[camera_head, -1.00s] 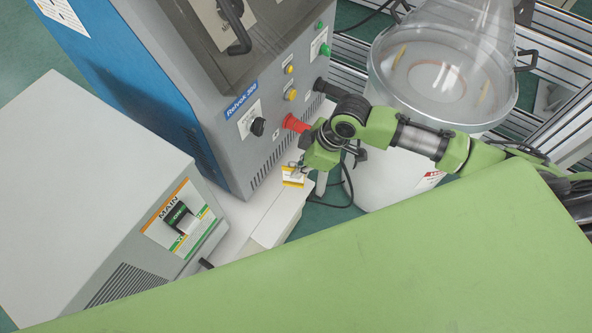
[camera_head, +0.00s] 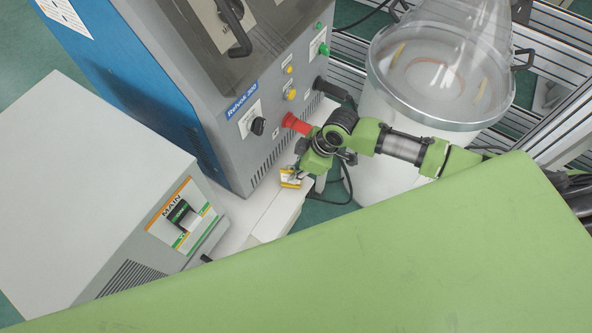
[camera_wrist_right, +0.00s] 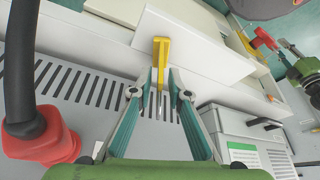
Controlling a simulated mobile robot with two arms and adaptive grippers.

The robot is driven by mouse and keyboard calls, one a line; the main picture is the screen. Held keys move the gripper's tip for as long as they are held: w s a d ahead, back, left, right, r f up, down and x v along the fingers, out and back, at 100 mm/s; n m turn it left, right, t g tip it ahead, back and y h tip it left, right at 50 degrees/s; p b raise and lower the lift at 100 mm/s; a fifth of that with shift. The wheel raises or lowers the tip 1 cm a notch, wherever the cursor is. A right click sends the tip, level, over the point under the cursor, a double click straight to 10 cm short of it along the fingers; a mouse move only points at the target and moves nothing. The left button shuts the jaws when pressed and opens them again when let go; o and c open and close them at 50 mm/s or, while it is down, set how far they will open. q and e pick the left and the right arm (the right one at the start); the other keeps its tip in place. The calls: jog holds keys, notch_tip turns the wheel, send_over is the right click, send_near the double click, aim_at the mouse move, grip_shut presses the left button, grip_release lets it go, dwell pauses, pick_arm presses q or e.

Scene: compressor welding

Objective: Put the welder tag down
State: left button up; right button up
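The welder tag (camera_head: 290,178) is a small yellow and white card. It shows in the head view beside the lower front of the grey welder (camera_head: 262,125), above or near the white bench, height unclear. In the right wrist view the tag (camera_wrist_right: 161,48) is seen nearly edge-on, as a yellow strip between the fingertips. My right gripper (camera_head: 302,172) is shut on it; its two teal fingers (camera_wrist_right: 160,90) close in from both sides. My left gripper is absent from the head view; a green jointed part at the wrist view's right edge may belong to it.
The red connector (camera_head: 297,124) and black connector on the welder front are close to my right wrist. A grey box with a MAIN switch (camera_head: 182,215) stands at left. A drum with a clear cover (camera_head: 440,75) stands behind my arm. The bench strip (camera_head: 268,215) looks clear.

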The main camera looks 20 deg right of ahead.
jog(key=shift+r, duration=0.1)
jog(key=b+v, duration=0.1)
jog(key=v, duration=1.1)
dwell(0.4)
